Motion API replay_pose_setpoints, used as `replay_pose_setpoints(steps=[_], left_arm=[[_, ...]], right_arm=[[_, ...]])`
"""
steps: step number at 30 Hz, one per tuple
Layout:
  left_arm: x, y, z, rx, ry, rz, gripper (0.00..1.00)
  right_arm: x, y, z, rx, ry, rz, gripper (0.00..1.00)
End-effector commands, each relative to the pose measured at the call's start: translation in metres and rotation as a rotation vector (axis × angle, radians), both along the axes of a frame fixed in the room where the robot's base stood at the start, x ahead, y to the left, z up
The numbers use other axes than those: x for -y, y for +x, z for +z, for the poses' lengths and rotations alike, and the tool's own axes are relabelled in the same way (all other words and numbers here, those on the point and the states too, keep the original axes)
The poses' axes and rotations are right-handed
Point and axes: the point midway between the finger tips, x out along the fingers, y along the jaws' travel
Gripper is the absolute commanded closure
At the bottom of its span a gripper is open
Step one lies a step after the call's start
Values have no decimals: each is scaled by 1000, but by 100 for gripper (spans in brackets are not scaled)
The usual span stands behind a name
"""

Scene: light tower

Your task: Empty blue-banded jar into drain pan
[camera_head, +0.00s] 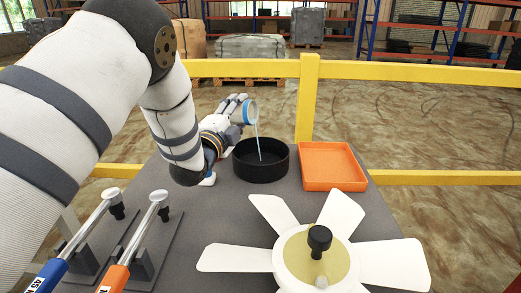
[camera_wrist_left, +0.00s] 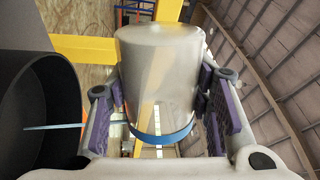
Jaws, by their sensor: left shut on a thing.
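My left gripper (camera_head: 232,112) is shut on the blue-banded jar (camera_head: 249,112) and holds it tilted above the rim of the black drain pan (camera_head: 261,175). A thin pale stream falls from the jar's mouth into the pan. In the left wrist view the jar (camera_wrist_left: 160,75) sits between the two purple-padded fingers (camera_wrist_left: 165,105), with its blue band at the lower end. The stream shows there too, running left into the dark pan (camera_wrist_left: 65,110). The level in the pan is hidden. My right gripper is not in view.
An orange tray (camera_head: 332,184) lies right of the pan on the grey table. A white fan-like rotor (camera_head: 265,260) fills the front right. A yellow rail (camera_head: 410,74) runs behind.

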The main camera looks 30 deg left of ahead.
Motion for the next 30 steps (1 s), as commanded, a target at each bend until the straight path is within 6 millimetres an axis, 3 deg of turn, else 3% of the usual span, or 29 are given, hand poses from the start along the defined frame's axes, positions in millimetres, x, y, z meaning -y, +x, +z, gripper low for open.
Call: replay_pose_setpoints(steps=[30], left_arm=[[2, 0, 4, -9, 92, -1, 88]], right_arm=[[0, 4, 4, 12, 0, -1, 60]])
